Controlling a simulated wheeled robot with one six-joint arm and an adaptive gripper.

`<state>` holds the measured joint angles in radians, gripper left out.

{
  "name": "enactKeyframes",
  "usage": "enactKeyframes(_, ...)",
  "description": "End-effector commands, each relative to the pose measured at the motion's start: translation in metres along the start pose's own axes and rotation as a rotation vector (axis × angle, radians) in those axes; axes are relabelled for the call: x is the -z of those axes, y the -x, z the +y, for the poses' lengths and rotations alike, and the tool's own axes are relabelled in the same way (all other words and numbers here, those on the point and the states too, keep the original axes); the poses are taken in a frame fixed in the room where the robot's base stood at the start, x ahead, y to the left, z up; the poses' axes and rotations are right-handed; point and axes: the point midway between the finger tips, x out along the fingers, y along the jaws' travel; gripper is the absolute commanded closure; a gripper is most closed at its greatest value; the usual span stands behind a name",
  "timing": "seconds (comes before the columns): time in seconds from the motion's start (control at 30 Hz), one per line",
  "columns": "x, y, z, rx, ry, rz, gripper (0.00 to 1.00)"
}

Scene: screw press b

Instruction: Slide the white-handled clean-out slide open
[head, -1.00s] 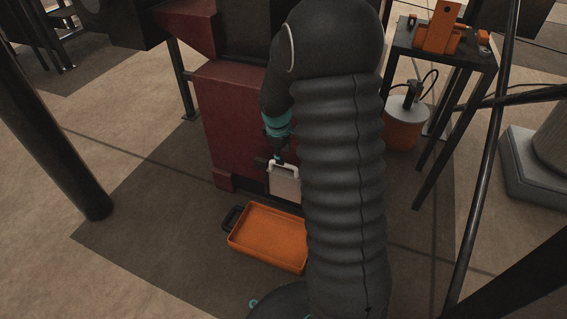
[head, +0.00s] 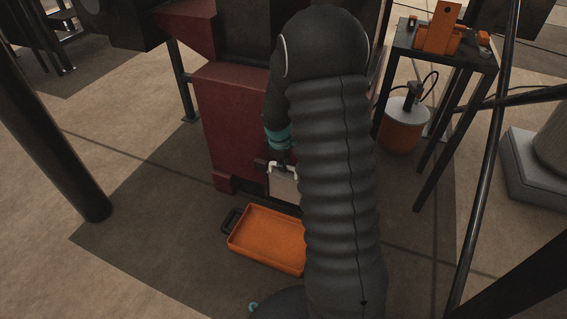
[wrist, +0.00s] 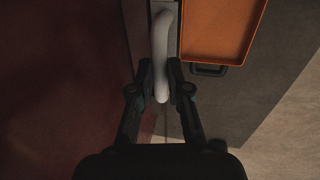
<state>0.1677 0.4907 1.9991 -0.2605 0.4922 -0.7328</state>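The white handle (wrist: 161,45) of the clean-out slide runs up the middle of the wrist view. My gripper (wrist: 160,66) has one finger on each side of it, drawn in close and appearing shut on it. The exact contact is hard to see in the dark picture. In the head view the slide's pale plate (head: 283,187) hangs below the white handle (head: 275,166), low on the front of the dark red housing (head: 234,120). My arm covers the plate's right side and most of the gripper.
An orange tray (head: 265,235) with a black handle (head: 231,221) lies on the floor in front of the housing. A black table (head: 440,57) and an orange-and-white bucket (head: 402,125) stand at right. A dark post (head: 45,120) stands at left, with open floor between.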

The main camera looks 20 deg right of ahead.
Motion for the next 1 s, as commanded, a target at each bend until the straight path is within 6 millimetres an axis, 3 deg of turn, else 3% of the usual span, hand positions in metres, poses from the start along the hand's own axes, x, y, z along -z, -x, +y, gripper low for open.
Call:
enactKeyframes(0.27, 0.0, 0.007, 0.002, -0.001, 0.0, 0.0, 1.0)
enactKeyframes(0.7, 0.001, 0.086, 0.019, -0.002, 0.0, 0.001, 1.0)
enactKeyframes(1.0, 0.001, 0.089, 0.02, -0.002, 0.0, 0.002, 1.0)
